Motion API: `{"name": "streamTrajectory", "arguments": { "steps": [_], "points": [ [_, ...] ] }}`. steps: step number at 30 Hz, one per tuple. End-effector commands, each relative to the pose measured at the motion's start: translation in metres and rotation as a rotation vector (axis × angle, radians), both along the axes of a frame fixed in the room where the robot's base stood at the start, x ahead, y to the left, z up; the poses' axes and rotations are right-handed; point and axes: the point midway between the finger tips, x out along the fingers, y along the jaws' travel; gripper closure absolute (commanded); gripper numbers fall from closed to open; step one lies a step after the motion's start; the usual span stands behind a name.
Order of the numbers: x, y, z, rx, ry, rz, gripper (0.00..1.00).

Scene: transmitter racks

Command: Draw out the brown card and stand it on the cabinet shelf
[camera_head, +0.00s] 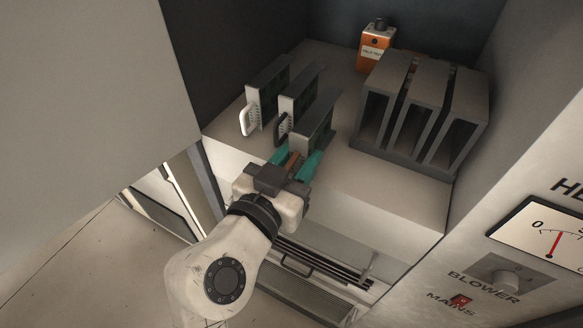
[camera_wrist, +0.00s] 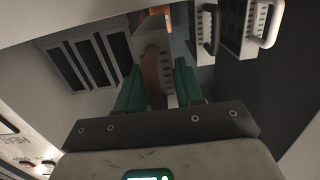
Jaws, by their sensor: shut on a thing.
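The brown card (camera_head: 316,128) is a grey upright module with a brown handle (camera_head: 293,161). It is upright over the cabinet shelf (camera_head: 385,192), near the front edge, to the right of two similar cards. Whether its bottom touches the shelf is hard to tell. My gripper (camera_head: 295,160), with teal fingers, is shut on the brown handle, which shows between the fingers in the wrist view (camera_wrist: 151,78). My gripper hides part of the card's front.
A card with a white handle (camera_head: 266,92) and one with a black handle (camera_head: 298,101) stand to the left. A grey slotted rack (camera_head: 421,112) stands on the right, with clear shelf before it. An orange box (camera_head: 375,47) is behind. A meter panel (camera_head: 535,232) is at right.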

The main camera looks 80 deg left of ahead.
Motion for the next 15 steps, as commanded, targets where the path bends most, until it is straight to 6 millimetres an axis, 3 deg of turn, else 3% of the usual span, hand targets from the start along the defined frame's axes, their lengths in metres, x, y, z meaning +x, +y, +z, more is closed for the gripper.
{"name": "streamTrajectory", "arguments": {
  "steps": [15],
  "points": [
    [0.025,0.029,0.001,0.003,-0.001,-0.001,1.00]
  ]
}}
